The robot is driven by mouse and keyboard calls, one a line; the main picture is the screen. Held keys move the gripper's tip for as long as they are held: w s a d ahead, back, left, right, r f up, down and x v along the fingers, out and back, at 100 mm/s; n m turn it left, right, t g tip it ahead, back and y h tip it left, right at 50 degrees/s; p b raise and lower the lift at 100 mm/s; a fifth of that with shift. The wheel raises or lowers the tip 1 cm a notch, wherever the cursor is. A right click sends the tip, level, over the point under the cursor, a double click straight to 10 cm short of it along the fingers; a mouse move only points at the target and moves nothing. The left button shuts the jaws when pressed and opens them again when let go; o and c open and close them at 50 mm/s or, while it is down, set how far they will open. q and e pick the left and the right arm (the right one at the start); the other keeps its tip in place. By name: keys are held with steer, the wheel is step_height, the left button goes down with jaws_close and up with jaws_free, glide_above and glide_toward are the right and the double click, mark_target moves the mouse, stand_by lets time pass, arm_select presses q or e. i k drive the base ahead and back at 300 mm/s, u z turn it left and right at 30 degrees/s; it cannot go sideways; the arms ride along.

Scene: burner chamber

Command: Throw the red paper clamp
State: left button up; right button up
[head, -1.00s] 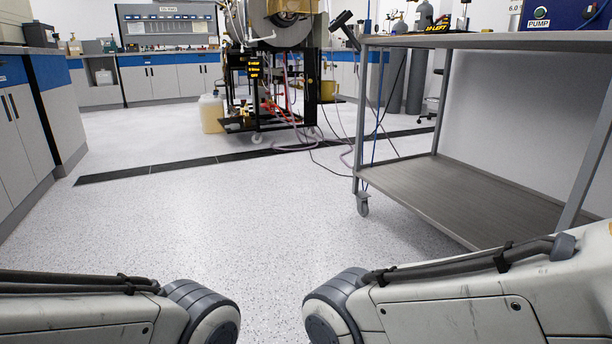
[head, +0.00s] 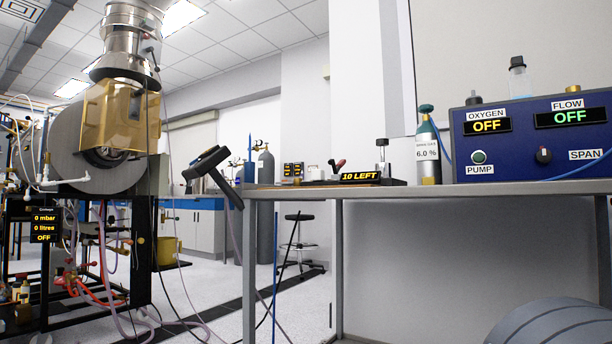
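The grey bench (head: 460,189) spans the right side. On it are a green-topped gas cylinder (head: 428,150) and a blue analyser box (head: 540,140) with OFF displays. A burner rig (head: 90,190) with hoses stands at left.

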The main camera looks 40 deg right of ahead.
mark_target(335, 168)
steer(key=i, duration=4.5)
steer(key=z, duration=2.6)
steer(key=i, duration=1.85)
steer(key=z, duration=2.8)
